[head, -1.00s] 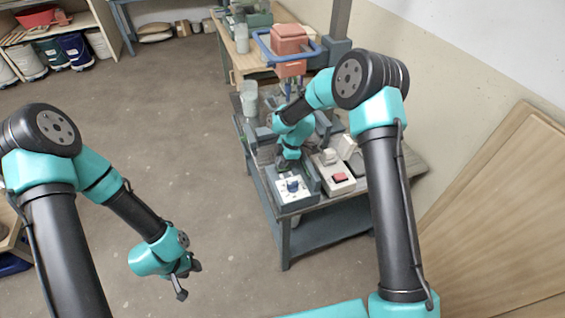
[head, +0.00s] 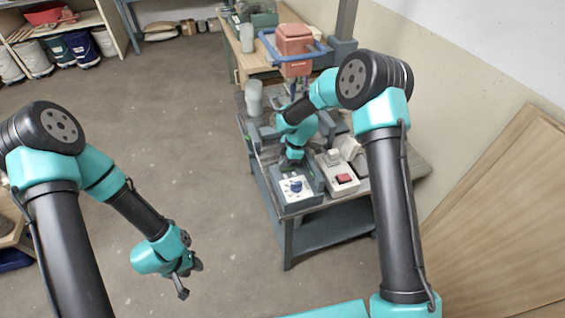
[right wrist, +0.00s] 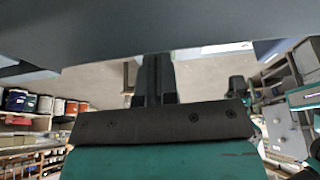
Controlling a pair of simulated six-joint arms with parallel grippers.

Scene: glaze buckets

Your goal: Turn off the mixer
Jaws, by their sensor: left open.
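The mixer (head: 296,45) has an orange-red motor head and a blue handle, and stands over the far end of a grey metal table. A grey-blue box with a blue knob on a white dial (head: 295,187) sits at the table's near edge. Beside it is a beige box with a red switch (head: 343,179). My right gripper (head: 288,167) points down just behind the knob box; its tips are partly hidden, and I cannot tell whether they touch it. In the right wrist view its dark fingers (right wrist: 155,80) look closed together. My left gripper (head: 188,282) is open and empty above the floor.
A translucent container (head: 252,97) stands on the table's left side. A wooden bench (head: 238,50) is behind. Wooden boards (head: 500,210) lean on the right wall. A shelf with several buckets (head: 75,48) is at far left. The floor between is clear.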

